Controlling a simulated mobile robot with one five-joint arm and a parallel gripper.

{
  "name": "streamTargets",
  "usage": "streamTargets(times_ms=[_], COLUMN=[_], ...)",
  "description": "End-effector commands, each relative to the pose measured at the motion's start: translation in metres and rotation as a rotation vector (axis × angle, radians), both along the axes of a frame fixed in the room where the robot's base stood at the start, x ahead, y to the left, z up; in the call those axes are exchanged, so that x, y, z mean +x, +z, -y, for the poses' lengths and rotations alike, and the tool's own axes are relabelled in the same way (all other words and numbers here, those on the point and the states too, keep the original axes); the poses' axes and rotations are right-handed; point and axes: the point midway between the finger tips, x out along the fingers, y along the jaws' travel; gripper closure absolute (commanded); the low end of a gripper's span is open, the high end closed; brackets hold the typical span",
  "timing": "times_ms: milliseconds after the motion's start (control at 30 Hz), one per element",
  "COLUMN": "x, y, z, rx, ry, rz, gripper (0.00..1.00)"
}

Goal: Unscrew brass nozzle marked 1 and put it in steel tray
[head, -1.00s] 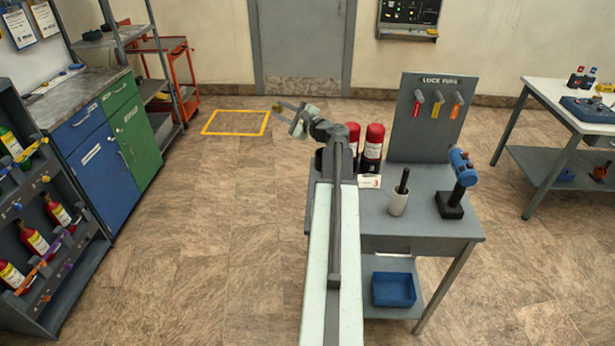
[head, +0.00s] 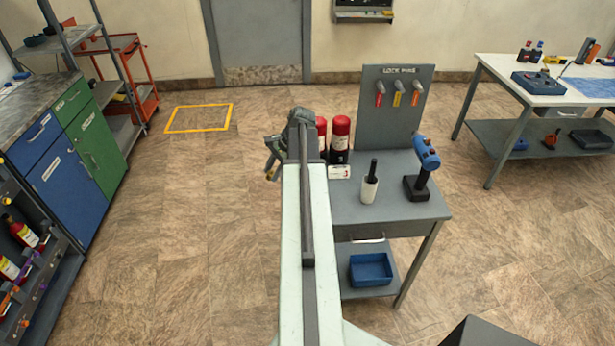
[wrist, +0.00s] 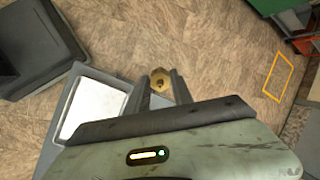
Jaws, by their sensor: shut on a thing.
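My gripper (head: 271,173) hangs low at the left of the arm's end in the head view, partly hidden by the arm. In the wrist view its jaws (wrist: 160,88) are shut on a small brass nozzle (wrist: 160,80), apparently six-sided with a dark hole. No number is readable on it. A shallow square with a grey rim (wrist: 69,92) and a bright inside shows left of the jaws. It looks like a steel tray, but I cannot be sure. The nozzle appears beside its right edge in the picture; its height above is unclear.
The grey table (head: 410,208) right of the arm bears red cylinders (head: 340,138), a white cup (head: 370,188) and a blue-headed tool (head: 426,153). A blue bin (head: 371,270) sits on its lower shelf. Cabinets (head: 60,165) stand left. The floor between is clear.

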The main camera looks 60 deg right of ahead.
Motion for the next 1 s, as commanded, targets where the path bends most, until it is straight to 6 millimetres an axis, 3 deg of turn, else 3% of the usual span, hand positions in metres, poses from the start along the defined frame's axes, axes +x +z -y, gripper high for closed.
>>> streamTargets(times_ms=[33, 100, 200, 300, 667, 1000], x=[-0.029, -0.067, -0.106, -0.128, -0.135, -0.134], y=[0.002, -0.001, 0.001, 0.002, -0.006, -0.047], z=[-0.005, -0.005, -0.002, 0.001, 0.003, 0.003], rx=[-0.048, -0.107, -0.158, -0.183, -0.193, -0.194], ry=[0.028, 0.049, 0.055, 0.054, 0.054, 0.054], rz=[-0.105, -0.225, -0.329, -0.380, -0.399, -0.397], gripper=[1.00, 1.00, 1.00, 1.00, 1.00, 1.00])
